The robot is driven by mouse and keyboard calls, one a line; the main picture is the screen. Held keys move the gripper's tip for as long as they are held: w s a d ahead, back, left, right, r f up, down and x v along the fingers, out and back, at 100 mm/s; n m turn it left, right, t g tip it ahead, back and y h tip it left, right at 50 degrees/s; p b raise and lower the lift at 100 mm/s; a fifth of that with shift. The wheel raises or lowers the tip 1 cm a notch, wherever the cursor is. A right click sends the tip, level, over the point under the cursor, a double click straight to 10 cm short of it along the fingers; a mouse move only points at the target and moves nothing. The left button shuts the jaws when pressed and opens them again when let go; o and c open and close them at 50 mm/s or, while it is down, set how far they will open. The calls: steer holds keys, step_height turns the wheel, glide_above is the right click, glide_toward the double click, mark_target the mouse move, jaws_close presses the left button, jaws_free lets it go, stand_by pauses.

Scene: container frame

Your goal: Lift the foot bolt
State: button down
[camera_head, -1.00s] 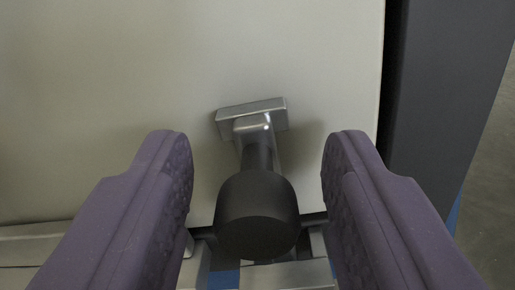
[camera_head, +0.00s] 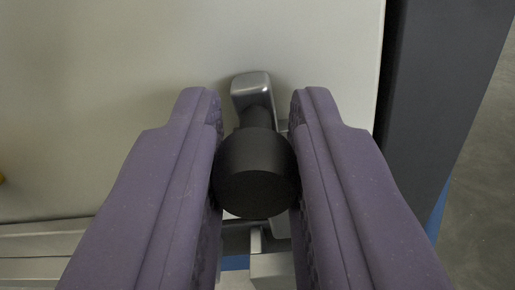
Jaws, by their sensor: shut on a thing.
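The foot bolt shows in the middle of the head camera view. It has a black round knob (camera_head: 256,172) at its near end and a grey metal bracket (camera_head: 251,86) behind it, against the pale panel. My gripper (camera_head: 254,105) has its two purple padded fingers on the left and right sides of the knob, both touching it. The gripper is shut on the knob. The knob hides most of the bolt's shaft and part of the bracket.
A pale flat panel (camera_head: 100,90) fills the upper left. A dark grey upright post (camera_head: 440,90) stands at its right, with a dark gap between. Metal rails (camera_head: 45,240) and a blue strip run below. Grey floor shows at far right.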

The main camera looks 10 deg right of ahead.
steer(key=c, duration=0.9)
jaws_free()
steer(key=shift+w+r, duration=0.1)
steer(key=shift+r, duration=0.1)
steer(key=shift+c, duration=0.2)
steer(key=p+v, duration=0.3)
steer(key=v, duration=0.5)
